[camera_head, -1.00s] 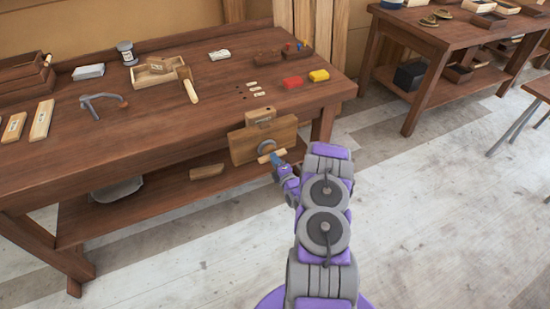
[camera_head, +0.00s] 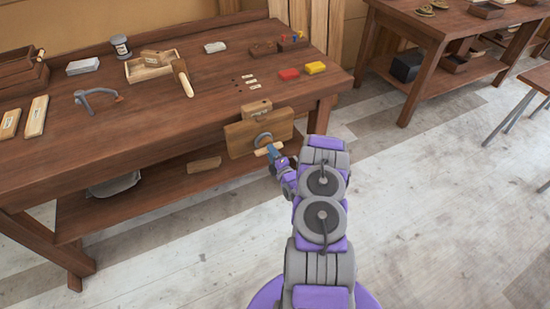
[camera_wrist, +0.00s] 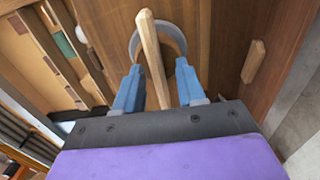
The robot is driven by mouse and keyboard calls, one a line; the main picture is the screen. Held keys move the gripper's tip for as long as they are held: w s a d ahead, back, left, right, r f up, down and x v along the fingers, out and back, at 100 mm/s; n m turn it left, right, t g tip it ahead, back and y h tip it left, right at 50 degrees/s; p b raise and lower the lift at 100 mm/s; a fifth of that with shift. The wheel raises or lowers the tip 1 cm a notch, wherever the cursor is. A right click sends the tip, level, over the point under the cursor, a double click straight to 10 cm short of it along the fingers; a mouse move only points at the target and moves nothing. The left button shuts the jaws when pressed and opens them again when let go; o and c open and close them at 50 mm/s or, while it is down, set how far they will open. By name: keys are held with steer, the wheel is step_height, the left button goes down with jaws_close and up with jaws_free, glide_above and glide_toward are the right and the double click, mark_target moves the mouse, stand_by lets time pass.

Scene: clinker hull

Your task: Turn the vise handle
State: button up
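The wooden vise (camera_head: 240,140) is on the front edge of the workbench, with a broad brown jaw and a grey round hub. Its pale wooden handle (camera_head: 262,151) is a short bar across the hub. In the wrist view the handle (camera_wrist: 153,55) runs lengthwise between my two blue fingers, in front of the grey hub ring (camera_wrist: 178,38). My gripper (camera_wrist: 158,67) is open around the handle, with a gap visible on both sides. In the head view my gripper (camera_head: 276,156) is at the handle's right end, and its fingers are too small to judge.
A lower shelf (camera_head: 150,195) is under the bench. Open floor (camera_head: 430,200) lies to the right.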

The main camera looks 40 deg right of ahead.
steer(key=p+v, duration=0.3)
steer(key=v, duration=1.4)
steer(key=shift+s, duration=0.1)
